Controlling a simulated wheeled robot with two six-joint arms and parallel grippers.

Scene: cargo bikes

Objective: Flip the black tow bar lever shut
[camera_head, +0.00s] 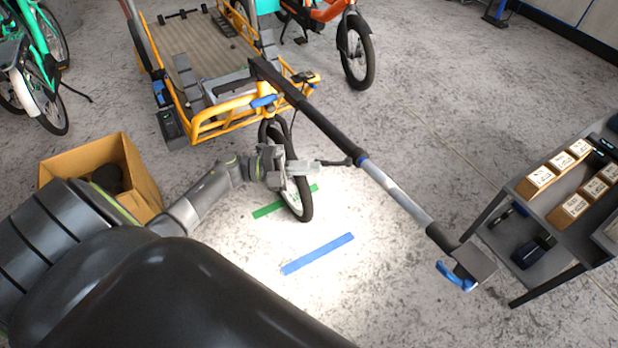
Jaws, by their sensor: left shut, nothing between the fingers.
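The tow bar (385,184) is a long black and silver bar. It runs slantwise from the front of the yellow cargo bike (222,120) to a grey end plate at the lower right, with a blue handle (456,277) below it. A small black lever (337,163) sticks out to the left from the bar, beside a blue collar (361,160). My left gripper (318,165) is shut and empty above the bike's front wheel (300,197), with its tip close to the lever's free end. I cannot tell whether they touch. My right gripper is out of view.
A cardboard box (85,160) stands at the left, partly behind my left arm. A dark shelf cart (555,235) with small boxes stands at the right. Green (268,209) and blue (318,254) tape strips mark the floor. Floor between bar and cart is clear.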

